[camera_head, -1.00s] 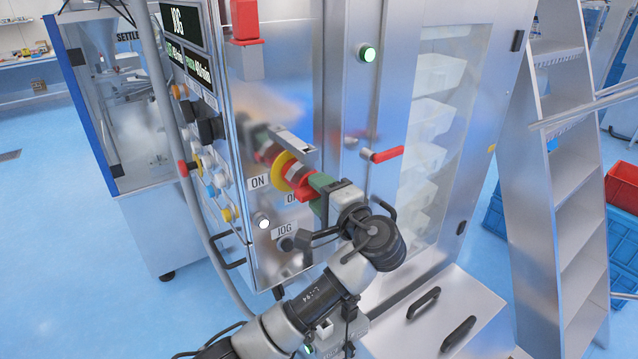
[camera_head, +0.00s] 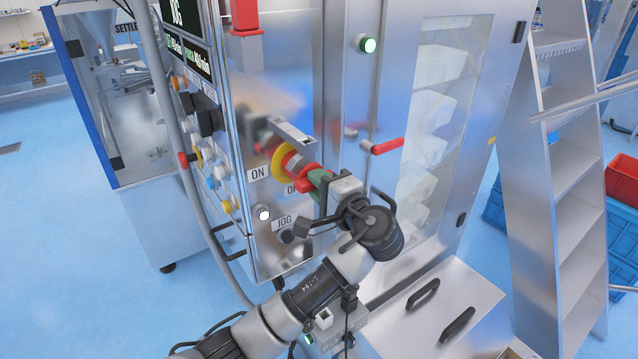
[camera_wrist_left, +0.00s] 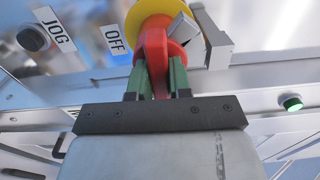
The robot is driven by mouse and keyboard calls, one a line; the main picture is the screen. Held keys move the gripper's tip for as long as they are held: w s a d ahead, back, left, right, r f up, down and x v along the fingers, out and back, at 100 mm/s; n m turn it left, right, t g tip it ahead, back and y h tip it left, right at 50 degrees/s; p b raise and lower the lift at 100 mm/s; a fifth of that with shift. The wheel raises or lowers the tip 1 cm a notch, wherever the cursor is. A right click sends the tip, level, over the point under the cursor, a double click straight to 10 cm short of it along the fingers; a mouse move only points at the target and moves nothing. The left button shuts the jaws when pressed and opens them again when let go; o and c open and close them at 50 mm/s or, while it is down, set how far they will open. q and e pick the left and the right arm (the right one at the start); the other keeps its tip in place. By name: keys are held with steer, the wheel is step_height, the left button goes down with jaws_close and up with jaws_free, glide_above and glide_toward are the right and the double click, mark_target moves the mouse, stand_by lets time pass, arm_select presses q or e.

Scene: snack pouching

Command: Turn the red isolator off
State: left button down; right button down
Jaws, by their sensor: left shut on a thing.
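The red isolator (camera_head: 303,178) is a red rotary handle on a yellow ring (camera_head: 281,158), on the front of the steel control cabinet. My left gripper (camera_head: 319,184) reaches it from the front right, with green fingers shut on the red handle. In the left wrist view the red handle (camera_wrist_left: 153,48) sits between the two green fingers (camera_wrist_left: 157,78), under the yellow ring (camera_wrist_left: 150,9). An ON label (camera_head: 258,173) is left of the isolator. The OFF label (camera_wrist_left: 116,39) is clear in the wrist view and partly hidden in the head view. The handle's exact angle is hard to tell.
A steel bracket (camera_head: 292,134) sticks out close beside the isolator. A JOG button (camera_head: 287,237) and a lit white button (camera_head: 264,213) are below. A red door handle (camera_head: 387,146) is to the right. A grey cable (camera_head: 177,130) runs along the cabinet's left edge.

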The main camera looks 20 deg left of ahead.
arm_select(q)
steer(key=m, duration=0.3)
steer(key=shift+m, duration=0.3)
steer(key=m, duration=0.5)
steer(key=shift+f, duration=0.1)
steer(key=m, duration=0.5)
steer(key=shift+m, duration=1.8)
steer(key=c, duration=1.3)
jaws_free()
steer(key=shift+o, duration=1.3)
